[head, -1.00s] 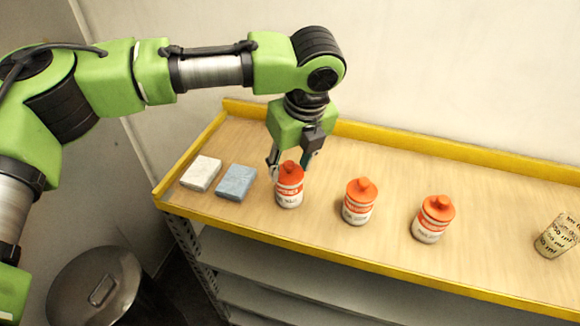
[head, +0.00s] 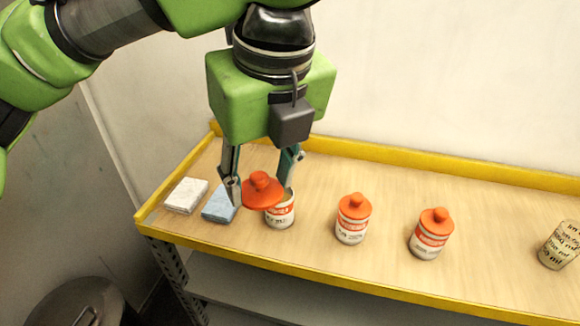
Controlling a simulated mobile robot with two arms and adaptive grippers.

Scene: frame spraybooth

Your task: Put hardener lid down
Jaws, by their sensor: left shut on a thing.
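My left gripper (head: 262,185) hangs from above over the left part of the wooden shelf top (head: 330,265). It is shut on an orange lid (head: 261,190) with a round knob. The lid is off its can and closer to the camera. The white and orange can (head: 281,212) stands upright behind the lid, its open rim partly hidden by lid and finger. Two like cans, the middle one (head: 352,226) and the right one (head: 430,240), stand upright with orange lids on. My right gripper is not in view.
A white block (head: 186,195) and a blue block (head: 219,204) lie left of the open can. A clear measuring cup (head: 560,245) stands at the far right. A yellow rim (head: 400,165) edges the shelf. A metal bin (head: 75,305) stands below left.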

